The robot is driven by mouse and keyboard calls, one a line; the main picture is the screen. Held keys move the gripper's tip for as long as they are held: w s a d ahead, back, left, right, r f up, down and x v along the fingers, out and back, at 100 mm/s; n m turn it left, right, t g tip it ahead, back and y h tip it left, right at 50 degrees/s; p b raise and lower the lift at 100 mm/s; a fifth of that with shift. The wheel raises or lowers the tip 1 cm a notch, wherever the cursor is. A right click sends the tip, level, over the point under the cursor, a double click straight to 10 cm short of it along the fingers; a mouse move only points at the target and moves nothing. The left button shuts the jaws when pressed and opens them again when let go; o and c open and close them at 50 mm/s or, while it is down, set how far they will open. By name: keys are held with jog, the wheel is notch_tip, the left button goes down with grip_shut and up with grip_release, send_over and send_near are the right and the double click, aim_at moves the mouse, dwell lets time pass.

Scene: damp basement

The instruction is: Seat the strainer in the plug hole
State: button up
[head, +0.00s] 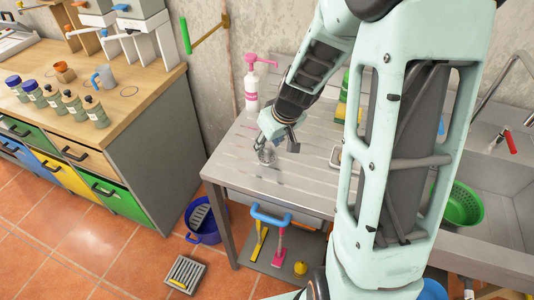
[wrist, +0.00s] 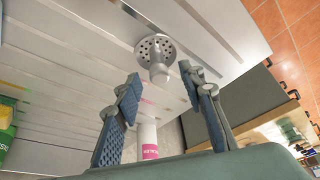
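The strainer (wrist: 155,47) is a small grey metal disc with holes and a stubby knob. It sits on the ribbed steel drainboard (head: 235,165), with its knob toward my gripper (wrist: 160,76) in the wrist view. My gripper is open, and its two blue-padded fingers are well apart. The strainer lies just beyond the fingertips, roughly between them, with no contact visible. In the head view my gripper (head: 277,142) is low over the drainboard at the strainer (head: 266,154). The sink basin (head: 497,183) is at the right; its plug hole is not visible, and my arm hides part of the sink.
A pink-topped white pump bottle (head: 252,92) stands behind my gripper. A green bottle (head: 342,108) is partly behind my arm. A green colander (head: 460,204) is in the sink, below the tap (head: 508,75). The left part of the drainboard is clear.

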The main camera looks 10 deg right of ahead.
jog(key=shift+x, duration=0.9)
jog(key=shift+c, duration=0.7)
grip_shut()
jog(key=shift+r, duration=0.15)
